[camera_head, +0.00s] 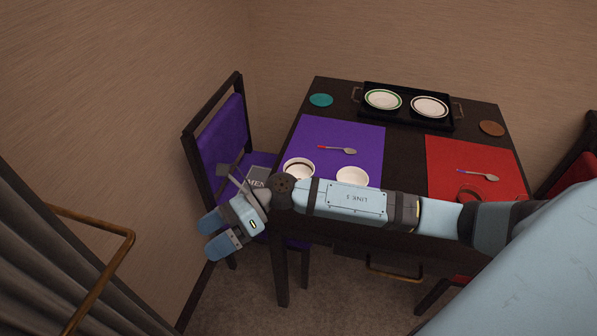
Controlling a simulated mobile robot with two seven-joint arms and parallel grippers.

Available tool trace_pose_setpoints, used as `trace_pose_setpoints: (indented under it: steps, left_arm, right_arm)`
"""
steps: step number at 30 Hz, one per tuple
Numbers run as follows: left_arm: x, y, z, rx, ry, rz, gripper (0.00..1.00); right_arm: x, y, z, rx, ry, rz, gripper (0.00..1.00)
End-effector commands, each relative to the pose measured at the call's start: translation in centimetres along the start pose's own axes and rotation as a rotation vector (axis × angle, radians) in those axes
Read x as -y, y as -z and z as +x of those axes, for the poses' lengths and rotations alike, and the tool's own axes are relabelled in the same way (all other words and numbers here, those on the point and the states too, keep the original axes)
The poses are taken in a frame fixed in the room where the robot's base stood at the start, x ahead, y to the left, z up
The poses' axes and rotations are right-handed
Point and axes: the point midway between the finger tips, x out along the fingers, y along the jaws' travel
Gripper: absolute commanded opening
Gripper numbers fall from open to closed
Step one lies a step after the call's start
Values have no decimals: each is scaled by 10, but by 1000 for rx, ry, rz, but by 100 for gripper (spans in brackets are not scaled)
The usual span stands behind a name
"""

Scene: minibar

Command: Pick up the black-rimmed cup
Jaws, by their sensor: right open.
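A white cup with a dark rim (299,167) stands on the purple placemat (352,137), near the table's front left corner. A second, paler cup (352,176) stands to its right, partly behind my right arm. My right arm comes in from the right and crosses in front of the table's near edge. My right gripper (214,234) is open and empty, left of and below the dark-rimmed cup in the picture, apart from it and past the table's left side. My left gripper does not show.
A black tray (405,118) with two plates stands at the back of the table (405,150). A red placemat (470,155) with a spoon and a reddish round item (468,192) lies right.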

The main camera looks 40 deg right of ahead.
Motion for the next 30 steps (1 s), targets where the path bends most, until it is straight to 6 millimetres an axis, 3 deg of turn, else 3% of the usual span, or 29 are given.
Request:
trace_pose_setpoints:
  steps: [3, 6, 9, 12, 15, 19, 30]
  left_arm:
    - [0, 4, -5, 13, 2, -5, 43]
    - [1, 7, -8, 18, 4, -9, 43]
    - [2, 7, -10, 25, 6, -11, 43]
    - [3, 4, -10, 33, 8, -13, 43]
    - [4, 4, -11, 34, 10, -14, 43]
    - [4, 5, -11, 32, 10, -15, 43]
    - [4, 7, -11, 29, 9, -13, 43]
  right_arm:
    - [36, 0, -53, -407, 31, -346, 100]
    - [69, -3, -116, -742, 51, -547, 100]
    - [95, -16, -182, -1029, 68, -660, 100]
    - [108, -30, -235, -1240, 76, -705, 100]
    - [114, -40, -270, -1369, 80, -714, 100]
    - [120, -38, -285, -1432, 79, -713, 100]
    - [151, 20, -272, -1430, 79, -714, 100]
